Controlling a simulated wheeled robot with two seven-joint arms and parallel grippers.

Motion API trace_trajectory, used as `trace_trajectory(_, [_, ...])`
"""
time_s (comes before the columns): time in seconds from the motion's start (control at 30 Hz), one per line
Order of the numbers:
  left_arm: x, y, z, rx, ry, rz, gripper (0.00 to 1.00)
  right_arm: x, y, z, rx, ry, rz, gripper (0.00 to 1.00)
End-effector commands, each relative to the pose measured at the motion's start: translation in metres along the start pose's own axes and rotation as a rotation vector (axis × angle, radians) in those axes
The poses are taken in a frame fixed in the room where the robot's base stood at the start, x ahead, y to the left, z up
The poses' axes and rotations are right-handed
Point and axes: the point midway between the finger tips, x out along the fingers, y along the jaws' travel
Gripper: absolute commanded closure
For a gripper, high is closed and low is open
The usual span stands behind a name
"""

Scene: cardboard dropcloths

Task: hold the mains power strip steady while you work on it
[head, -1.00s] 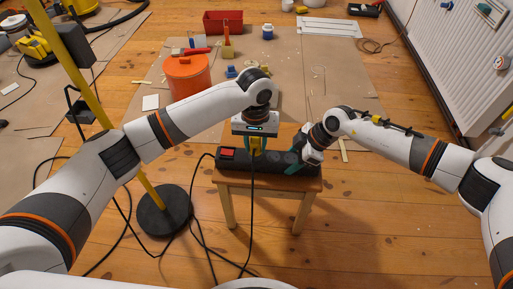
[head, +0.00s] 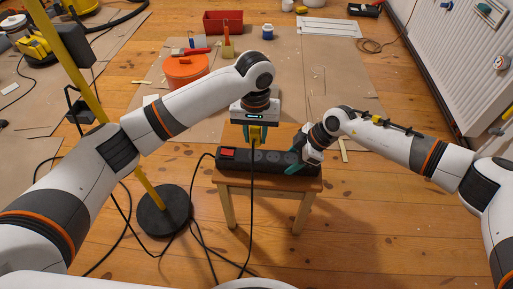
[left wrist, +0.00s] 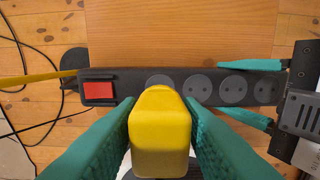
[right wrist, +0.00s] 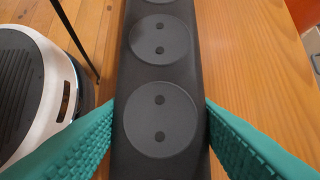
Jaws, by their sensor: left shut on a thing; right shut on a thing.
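The black power strip (head: 271,158) lies across a small wooden stool (head: 262,181). Its red switch (left wrist: 99,91) is at the left end, with a row of round sockets to the right, all empty as far as the left wrist view shows. My left gripper (head: 255,136) is shut on a yellow plug (left wrist: 160,130) and holds it above the strip, apart from it. My right gripper (head: 302,162) is shut on the strip's right end, its teal fingers on both long sides; the strip's body (right wrist: 160,100) sits between them in the right wrist view.
A black cord (head: 253,210) hangs from the plug in front of the stool. A yellow pole on a round black base (head: 163,212) stands to the left. An orange bucket (head: 186,72) stands behind my left arm. A radiator (head: 455,60) is at the right.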

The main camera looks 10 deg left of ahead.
Motion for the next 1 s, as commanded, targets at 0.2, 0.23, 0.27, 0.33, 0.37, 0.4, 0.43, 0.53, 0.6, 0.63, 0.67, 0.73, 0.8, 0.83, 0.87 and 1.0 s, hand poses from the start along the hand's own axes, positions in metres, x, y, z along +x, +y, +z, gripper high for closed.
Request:
trace_trajectory(0.2, [-0.0019, -0.0002, -0.0001, 0.001, 0.000, 0.000, 1.00, -0.0004, -0.0004, -0.0004, 0.001, 0.001, -0.001, 0.69])
trace_trajectory(0.23, [-0.0018, -0.0002, -0.0001, 0.000, 0.000, 0.000, 1.00, -0.0004, -0.0004, -0.0004, 0.001, 0.001, -0.001, 0.69])
trace_trajectory(0.27, [-0.0018, -0.0002, -0.0001, 0.001, 0.000, 0.000, 1.00, -0.0004, -0.0004, -0.0004, 0.001, 0.001, -0.001, 0.69])
trace_trajectory(0.33, [-0.0017, -0.0002, -0.0001, 0.001, 0.000, 0.000, 1.00, -0.0004, -0.0004, -0.0004, 0.001, 0.001, -0.001, 0.46])
trace_trajectory(0.37, [-0.0017, -0.0002, -0.0001, 0.001, 0.000, 0.000, 1.00, -0.0003, -0.0004, -0.0004, 0.001, 0.001, -0.001, 0.41])
trace_trajectory(0.4, [-0.0017, -0.0002, -0.0001, 0.001, 0.000, 0.000, 1.00, -0.0003, -0.0003, -0.0004, 0.001, 0.001, -0.001, 0.34])
trace_trajectory(0.43, [-0.0016, -0.0002, -0.0002, 0.001, 0.000, 0.000, 1.00, -0.0003, -0.0003, -0.0003, 0.001, 0.001, -0.001, 0.30])
trace_trajectory(0.53, [-0.0015, -0.0001, -0.0002, 0.001, 0.000, 0.000, 1.00, -0.0003, -0.0003, -0.0003, 0.000, 0.001, -0.001, 0.24])
trace_trajectory(0.6, [-0.0015, -0.0001, -0.0002, 0.001, 0.000, 0.000, 1.00, -0.0002, -0.0002, -0.0002, 0.000, 0.000, 0.000, 0.24])
trace_trajectory(0.63, [-0.0015, -0.0001, -0.0002, 0.001, 0.000, 0.000, 1.00, -0.0002, -0.0002, -0.0002, 0.000, 0.000, 0.000, 0.24])
trace_trajectory(0.67, [-0.0014, -0.0001, -0.0002, 0.001, 0.000, 0.000, 1.00, -0.0002, -0.0002, -0.0002, 0.000, 0.000, 0.000, 0.24])
trace_trajectory(0.73, [-0.0014, -0.0001, -0.0002, 0.001, 0.000, 0.000, 1.00, -0.0002, -0.0001, -0.0001, 0.000, 0.000, 0.000, 0.20])
trace_trajectory(0.8, [-0.0014, -0.0001, -0.0002, 0.000, 0.000, 0.000, 1.00, -0.0001, -0.0001, -0.0001, 0.000, 0.000, 0.000, 0.20])
trace_trajectory(0.83, [-0.0014, -0.0001, -0.0002, 0.000, 0.000, 0.000, 1.00, -0.0001, -0.0001, -0.0001, 0.000, 0.000, 0.000, 0.20])
trace_trajectory(0.87, [-0.0013, -0.0001, -0.0002, 0.000, 0.000, 0.000, 1.00, -0.0001, -0.0001, 0.0000, 0.000, 0.000, 0.000, 0.20])
trace_trajectory(1.0, [-0.0028, -0.0001, -0.0002, 0.000, 0.000, 0.000, 1.00, -0.0012, 0.0000, 0.0007, 0.000, 0.000, 0.000, 0.20])
